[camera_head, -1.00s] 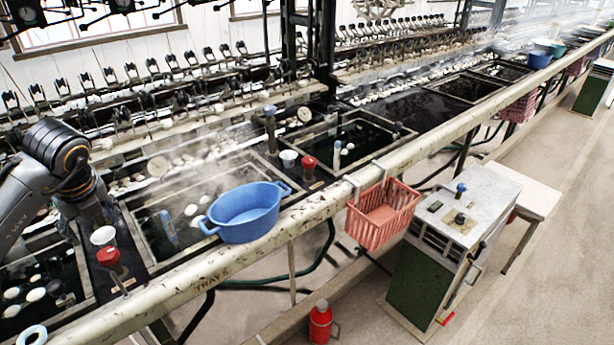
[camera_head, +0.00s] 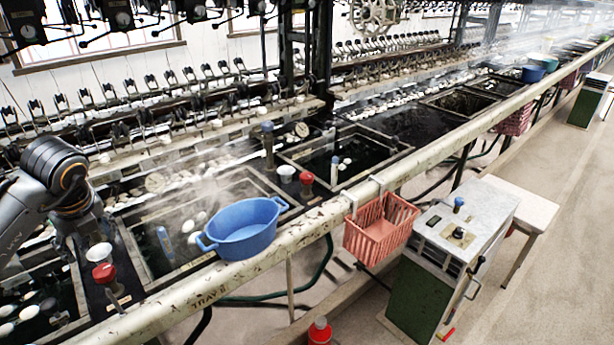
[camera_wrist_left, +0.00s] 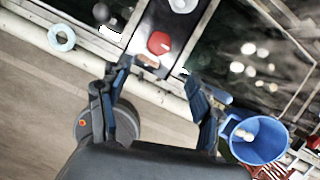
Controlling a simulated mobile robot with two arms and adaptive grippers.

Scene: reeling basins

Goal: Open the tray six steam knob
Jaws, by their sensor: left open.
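A red steam knob (camera_head: 104,273) stands on the dark divider at the front left, beside a white cup (camera_head: 99,253). It also shows in the left wrist view (camera_wrist_left: 158,43), just beyond my fingertips and apart from them. A second red knob (camera_head: 307,179) stands on the divider farther right. The tray label on the rail (camera_head: 210,297) is too blurred to read surely. My left gripper (camera_wrist_left: 157,78) is open and empty. In the head view it hangs at the left (camera_head: 78,240), behind the near knob, its fingertips hard to make out. My right gripper is out of view.
A blue basin (camera_head: 240,228) sits on the front rail. A red basket (camera_head: 380,228) hangs from the rail farther right. A green cabinet (camera_head: 425,290) and a white stool (camera_head: 520,205) stand in the aisle. Steam drifts over the water basins.

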